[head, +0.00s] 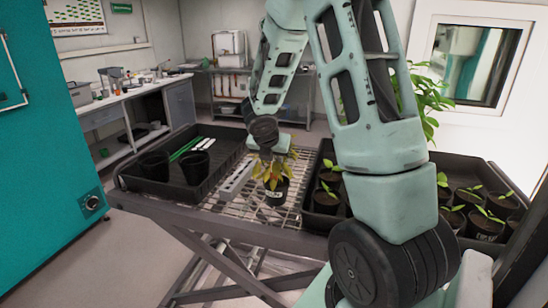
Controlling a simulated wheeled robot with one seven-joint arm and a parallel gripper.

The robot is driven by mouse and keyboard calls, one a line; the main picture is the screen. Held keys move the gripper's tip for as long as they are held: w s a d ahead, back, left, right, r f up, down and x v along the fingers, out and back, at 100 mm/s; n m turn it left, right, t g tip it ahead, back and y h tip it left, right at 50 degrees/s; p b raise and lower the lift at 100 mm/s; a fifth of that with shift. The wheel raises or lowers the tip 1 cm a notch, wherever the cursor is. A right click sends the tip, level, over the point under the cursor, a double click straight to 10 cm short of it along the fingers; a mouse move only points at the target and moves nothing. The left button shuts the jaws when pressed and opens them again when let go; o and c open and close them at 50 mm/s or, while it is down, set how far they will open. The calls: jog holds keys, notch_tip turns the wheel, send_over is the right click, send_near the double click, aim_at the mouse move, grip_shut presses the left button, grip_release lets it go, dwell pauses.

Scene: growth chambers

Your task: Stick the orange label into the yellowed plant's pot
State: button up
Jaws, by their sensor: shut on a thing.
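The yellowed plant (270,174) has drooping yellow-orange leaves. It stands upright in a black pot (277,193) with a pale tag on its front, on the wire-mesh cart top between two trays. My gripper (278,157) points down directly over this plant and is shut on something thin. Its fingertips are partly hidden among the leaves. The orange label cannot be made out apart from the leaves at this size; it fits what my gripper holds.
A black tray (128,185) at left holds dark pots and green and white sticks. A pale slotted holder (237,180) lies beside it. The right tray (318,221) holds several green seedlings in pots. My arm covers part of that tray.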

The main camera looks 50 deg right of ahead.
aim_at(274, 172)
jog(key=shift+f+b, duration=0.95)
jog(key=shift+d, duration=0.15)
dwell(0.7)
jog(key=shift+w+f+b, duration=0.1)
jog(key=shift+f+b, duration=2.05)
dwell(2.1)
jog(key=o, duration=0.9)
jog(key=shift+o, duration=0.2)
jog(key=shift+r, duration=0.15)
jog(key=p+v, duration=0.9)
jog(key=v, duration=1.6)
